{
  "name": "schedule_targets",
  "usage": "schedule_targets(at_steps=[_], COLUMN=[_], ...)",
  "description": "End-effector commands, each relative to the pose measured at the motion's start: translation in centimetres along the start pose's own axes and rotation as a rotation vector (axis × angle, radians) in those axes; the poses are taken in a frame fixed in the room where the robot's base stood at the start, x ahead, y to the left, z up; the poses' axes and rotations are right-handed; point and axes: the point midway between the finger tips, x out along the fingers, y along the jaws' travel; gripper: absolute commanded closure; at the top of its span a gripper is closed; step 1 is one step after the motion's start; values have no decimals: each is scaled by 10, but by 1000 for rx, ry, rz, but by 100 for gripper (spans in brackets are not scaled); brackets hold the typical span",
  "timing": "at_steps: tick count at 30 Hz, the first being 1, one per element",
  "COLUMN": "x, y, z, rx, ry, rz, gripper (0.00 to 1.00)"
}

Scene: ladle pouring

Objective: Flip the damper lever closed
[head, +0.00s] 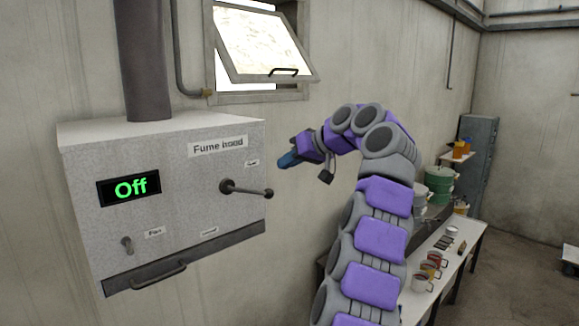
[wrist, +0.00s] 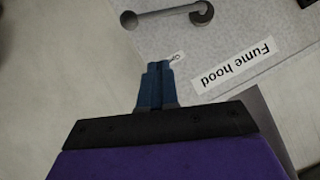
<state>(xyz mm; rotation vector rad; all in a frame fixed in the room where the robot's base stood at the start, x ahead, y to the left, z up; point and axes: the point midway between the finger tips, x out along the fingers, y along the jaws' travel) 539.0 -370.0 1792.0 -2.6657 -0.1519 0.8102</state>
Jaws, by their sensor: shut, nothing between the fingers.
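The damper lever (head: 246,190) is a dark grey rod with a ball end on the right side of the fume hood's front. It sticks out roughly level to the right from its round pivot. In the wrist view the lever (wrist: 165,16) lies across the top, with the ball at its left end. The fume hood (head: 170,220) is a pale speckled box on the wall. My gripper (head: 287,160) is shut and empty, up and to the right of the lever. In the wrist view my gripper's blue fingers (wrist: 156,68) point toward the lever, with a gap between.
The hood also has a green "Off" display (head: 130,187), a small switch (head: 127,245) and a front handle (head: 145,277). An open window (head: 265,45) is above right. A bench (head: 440,270) with mugs stands behind my arm.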

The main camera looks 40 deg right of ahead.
Motion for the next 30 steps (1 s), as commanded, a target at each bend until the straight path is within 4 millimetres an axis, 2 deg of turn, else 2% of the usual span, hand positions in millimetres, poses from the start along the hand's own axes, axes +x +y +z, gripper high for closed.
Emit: schedule_targets(at_steps=[1, 10, 14, 30], x=[12, 72, 82, 94], y=[0, 1, -1, 1], z=[2, 2, 17, 29], rx=[0, 0, -3, 1], ry=[-2, -4, 3, 0], rz=[-1, -1, -4, 0], gripper=[100, 100, 100, 100])
